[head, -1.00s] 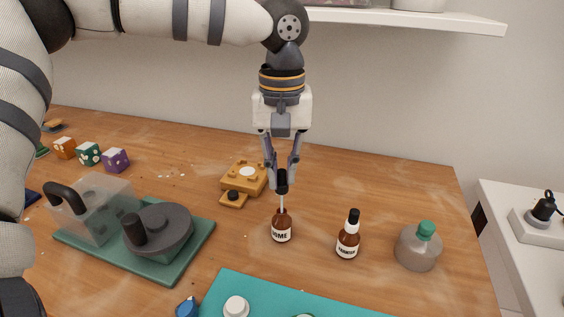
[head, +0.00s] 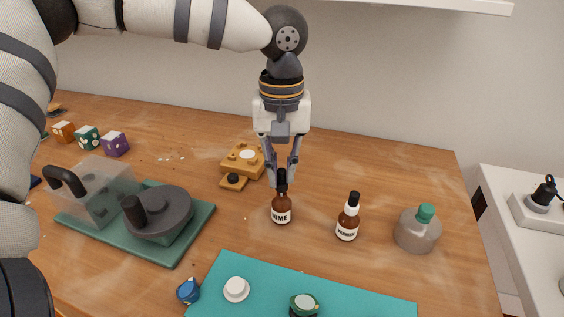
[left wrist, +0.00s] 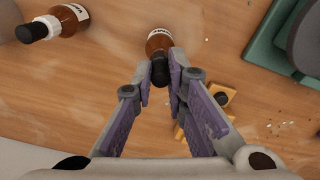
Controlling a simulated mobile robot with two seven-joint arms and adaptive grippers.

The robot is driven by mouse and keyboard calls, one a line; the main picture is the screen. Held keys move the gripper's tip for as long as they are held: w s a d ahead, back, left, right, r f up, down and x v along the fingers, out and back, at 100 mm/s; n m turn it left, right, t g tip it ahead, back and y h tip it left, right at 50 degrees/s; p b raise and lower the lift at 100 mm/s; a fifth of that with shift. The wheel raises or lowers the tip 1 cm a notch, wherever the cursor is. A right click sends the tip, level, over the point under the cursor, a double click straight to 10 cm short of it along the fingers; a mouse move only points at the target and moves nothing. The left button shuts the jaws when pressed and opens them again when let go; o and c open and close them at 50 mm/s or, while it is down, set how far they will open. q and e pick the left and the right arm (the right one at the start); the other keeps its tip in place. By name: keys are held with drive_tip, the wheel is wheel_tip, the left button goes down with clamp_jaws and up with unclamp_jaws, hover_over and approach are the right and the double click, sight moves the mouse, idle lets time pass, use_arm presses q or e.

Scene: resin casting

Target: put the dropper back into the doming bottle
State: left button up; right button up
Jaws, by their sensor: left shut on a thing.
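The doming bottle (head: 281,212) is a small brown bottle with a white label, upright on the wooden table. My left gripper (head: 282,170) is above it, pointing down, shut on the black top of the dropper (head: 282,181). The dropper's black collar now meets the bottle's neck, and no glass stem shows between them. In the left wrist view the fingertips (left wrist: 166,78) hold the black top (left wrist: 159,72), with the brown bottle (left wrist: 159,42) just beyond. Whether the dropper is fully seated cannot be told. My right gripper is not in view.
A second brown dropper bottle (head: 347,221) with a white collar stands to the right, beside a grey bottle with a green cap (head: 417,231). A yellow device (head: 242,160) is close behind left. A teal mat (head: 262,277) lies in front, a green tray (head: 172,246) to the left.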

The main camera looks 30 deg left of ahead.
use_arm(q)
drive_tip(key=shift+f, duration=0.85)
drive_tip(key=o, duration=0.8)
drive_tip(key=shift+c, duration=0.2)
